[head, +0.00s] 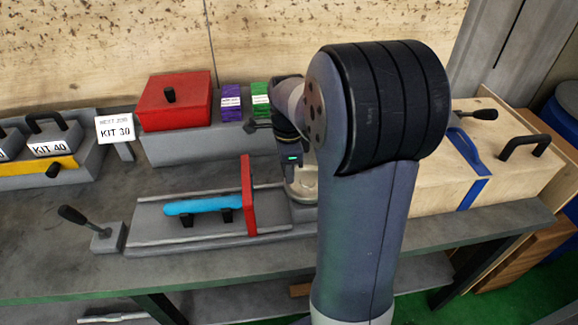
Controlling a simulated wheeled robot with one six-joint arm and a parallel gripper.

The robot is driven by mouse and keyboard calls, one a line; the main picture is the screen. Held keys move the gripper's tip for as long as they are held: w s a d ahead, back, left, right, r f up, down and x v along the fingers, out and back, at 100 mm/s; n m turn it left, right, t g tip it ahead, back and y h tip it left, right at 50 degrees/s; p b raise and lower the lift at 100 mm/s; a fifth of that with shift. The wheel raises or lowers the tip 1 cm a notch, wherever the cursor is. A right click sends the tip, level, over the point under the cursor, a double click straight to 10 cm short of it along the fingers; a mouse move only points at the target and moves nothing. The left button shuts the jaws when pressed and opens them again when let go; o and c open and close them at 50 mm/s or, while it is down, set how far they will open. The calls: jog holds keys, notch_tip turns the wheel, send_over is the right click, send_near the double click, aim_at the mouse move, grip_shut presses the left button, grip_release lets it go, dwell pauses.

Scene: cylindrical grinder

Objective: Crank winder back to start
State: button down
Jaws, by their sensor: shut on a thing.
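The grinder (150,224) is a grey bed with rails on the bench, carrying a blue bar (203,205) and an upright red plate (248,195). At its right end, a pale round part (303,188), which looks like the winder, shows beside my forearm. My gripper (291,168) points down over this part, just right of the red plate. It is shut on the winder, but its fingertips and the crank handle are mostly hidden behind my arm.
Behind stand a red box (174,100), purple (231,101) and green (260,99) blocks and a KIT 30 sign (115,128). A KIT 40 case (62,140) and a lever (107,238) are left. A wooden box (520,185) with handles stands right.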

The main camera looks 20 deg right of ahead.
dwell(0.4)
jog(key=c, duration=1.2)
grip_release()
jog(key=shift+c, duration=0.2)
notch_tip(320, 180, up, 11)
jog(key=shift+f, duration=0.1)
